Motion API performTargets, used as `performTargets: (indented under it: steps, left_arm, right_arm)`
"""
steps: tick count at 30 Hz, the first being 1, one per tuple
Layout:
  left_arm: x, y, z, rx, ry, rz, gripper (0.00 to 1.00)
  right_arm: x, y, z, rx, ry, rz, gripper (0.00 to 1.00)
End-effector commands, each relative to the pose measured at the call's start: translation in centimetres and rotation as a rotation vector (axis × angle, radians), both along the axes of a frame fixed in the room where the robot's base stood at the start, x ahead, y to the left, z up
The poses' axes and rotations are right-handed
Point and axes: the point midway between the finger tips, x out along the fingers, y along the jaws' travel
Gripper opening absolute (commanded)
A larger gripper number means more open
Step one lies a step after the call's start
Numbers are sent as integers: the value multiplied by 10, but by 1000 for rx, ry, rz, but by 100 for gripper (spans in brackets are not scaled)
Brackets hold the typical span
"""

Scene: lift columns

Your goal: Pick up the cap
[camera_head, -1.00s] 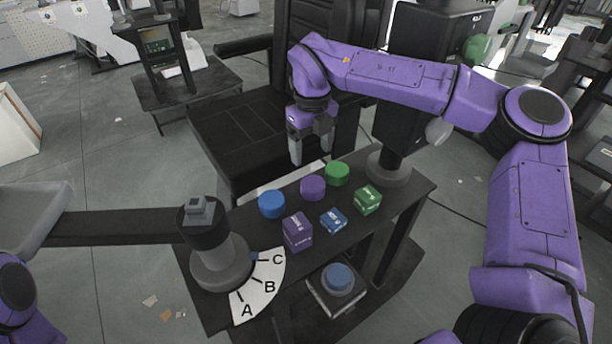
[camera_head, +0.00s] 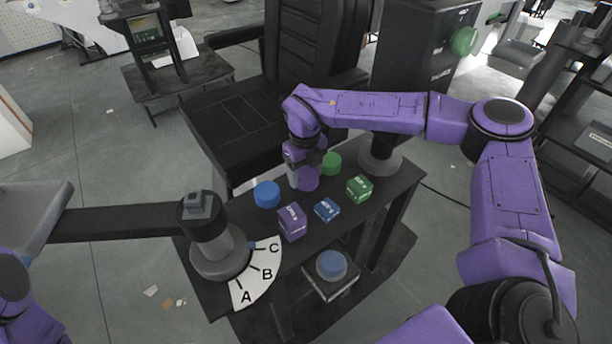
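Three round caps stand in a row on the dark table (camera_head: 335,226): a blue cap (camera_head: 267,194), a purple cap (camera_head: 309,181) and a green cap (camera_head: 331,163). My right gripper (camera_head: 303,180) points down at the purple cap. A pale finger shows at the cap's left side and the gripper body covers part of its top. The other finger is not clear, so I cannot tell whether it grips the cap. My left gripper is out of view; only a purple part of that arm shows at the lower left edge.
Purple (camera_head: 292,223), blue (camera_head: 327,209) and green (camera_head: 359,188) boxes stand in front of the caps. A grey rotary post (camera_head: 219,252) with an A-B-C dial (camera_head: 258,274) is at the left. A blue button (camera_head: 331,265) sits lower down. A black chair (camera_head: 235,120) is behind.

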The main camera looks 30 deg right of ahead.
Motion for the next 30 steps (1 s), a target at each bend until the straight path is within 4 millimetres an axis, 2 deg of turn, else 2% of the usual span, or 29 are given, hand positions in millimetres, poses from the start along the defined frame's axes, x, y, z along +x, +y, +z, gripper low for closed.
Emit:
performTargets:
  steps: [11, 14, 17, 25, 30]
  left_arm:
    - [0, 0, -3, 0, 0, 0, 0]
    - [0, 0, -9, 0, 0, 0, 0]
    - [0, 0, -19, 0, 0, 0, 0]
    - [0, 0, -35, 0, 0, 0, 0]
    - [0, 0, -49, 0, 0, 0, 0]
  right_arm:
    - [0, 0, 3, 0, -1, 0, 36]
    - [1, 0, 12, 1, -4, 0, 36]
    - [1, 0, 30, -1, -6, 0, 36]
    - [-21, 49, 91, -1, -5, 5, 36]
    - [-38, 88, 107, -3, -2, 5, 36]
